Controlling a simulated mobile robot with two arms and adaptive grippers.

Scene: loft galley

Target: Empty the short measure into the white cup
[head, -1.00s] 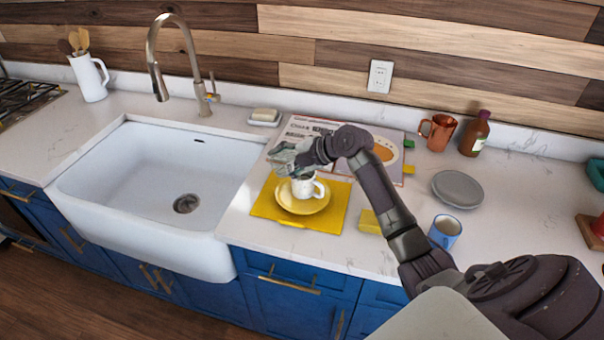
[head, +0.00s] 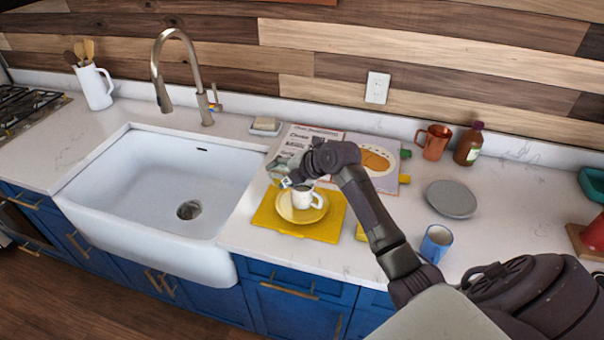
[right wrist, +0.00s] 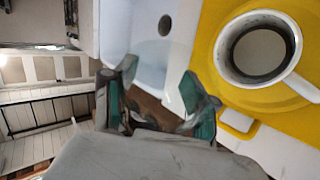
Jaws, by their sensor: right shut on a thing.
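The white cup (head: 307,199) stands upright on a yellow saucer (head: 288,215). In the right wrist view the cup (right wrist: 228,57) is at upper right, with a dark ring and a greyish area inside. My right gripper (head: 284,176) is just left of and above the cup's rim. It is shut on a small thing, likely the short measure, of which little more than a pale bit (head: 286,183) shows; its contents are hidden. In the wrist view the gripper's teal-padded fingers (right wrist: 158,110) stand apart, the held thing hard to make out. My left gripper is not in view.
The saucer sits on a yellow mat (head: 262,216). An open magazine (head: 308,140) lies behind. The sink (head: 130,190) is left. A blue mug (head: 436,243), grey plates (head: 451,198), a copper mug (head: 433,142) and a brown bottle (head: 470,145) stand right.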

